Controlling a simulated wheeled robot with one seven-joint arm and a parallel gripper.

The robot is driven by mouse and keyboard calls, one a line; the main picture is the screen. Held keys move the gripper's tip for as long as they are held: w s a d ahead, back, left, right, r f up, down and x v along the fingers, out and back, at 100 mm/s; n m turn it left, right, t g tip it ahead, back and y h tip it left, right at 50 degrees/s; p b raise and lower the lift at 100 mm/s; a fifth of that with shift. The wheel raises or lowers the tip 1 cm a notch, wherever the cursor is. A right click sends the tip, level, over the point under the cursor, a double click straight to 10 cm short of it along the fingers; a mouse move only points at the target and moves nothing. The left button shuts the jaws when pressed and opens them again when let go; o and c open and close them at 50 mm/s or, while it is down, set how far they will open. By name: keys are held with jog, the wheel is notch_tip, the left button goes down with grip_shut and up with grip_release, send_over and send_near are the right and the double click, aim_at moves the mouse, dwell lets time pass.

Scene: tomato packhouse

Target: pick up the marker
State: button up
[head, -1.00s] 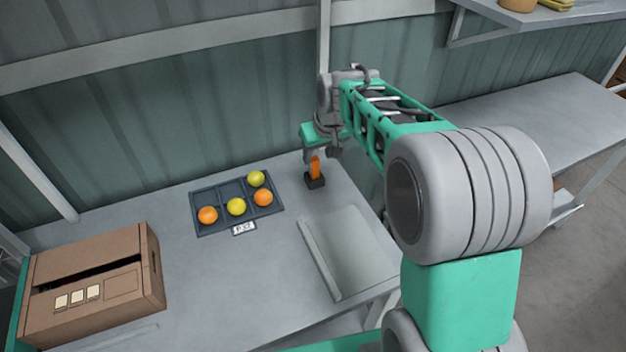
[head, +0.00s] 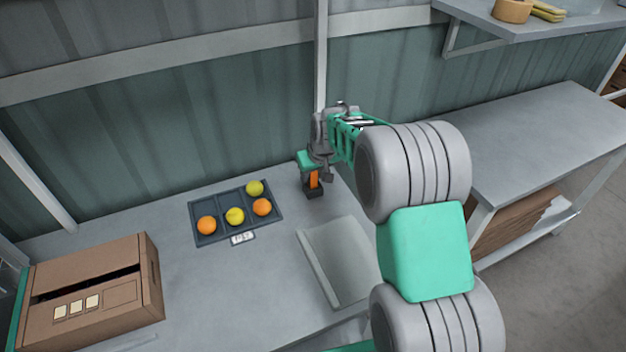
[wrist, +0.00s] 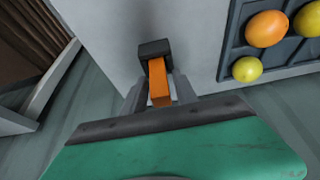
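The orange marker (head: 313,180) stands upright in a small black holder (head: 314,193) on the bench near the back wall. The wrist view also shows the marker (wrist: 159,84) and the holder (wrist: 154,48). My gripper (head: 309,178) is right at the marker, above the holder. In the wrist view its grey fingers (wrist: 160,92) lie on either side of the marker, and they look open.
A dark divided tray (head: 207,239) with orange and yellow tomatoes and a label sits left of the holder. A pale flat panel (head: 340,262) lies in front. A cardboard box (head: 95,290) stands at the far left. The wall post (head: 321,60) rises close behind my gripper.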

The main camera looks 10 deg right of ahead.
grip_shut()
dwell(0.4)
jog(key=shift+r, duration=0.2)
jog(key=r, duration=0.3)
jog(key=shift+s+a+r, duration=0.1)
jog(key=shift+s+r, duration=0.1)
jog(key=shift+r, duration=0.05)
jog(key=s+a+r, duration=0.4)
jog(key=s+r, duration=0.9)
jog(key=r, duration=0.1)
jog(key=shift+a, duration=0.15)
jog(key=shift+r, duration=0.1)
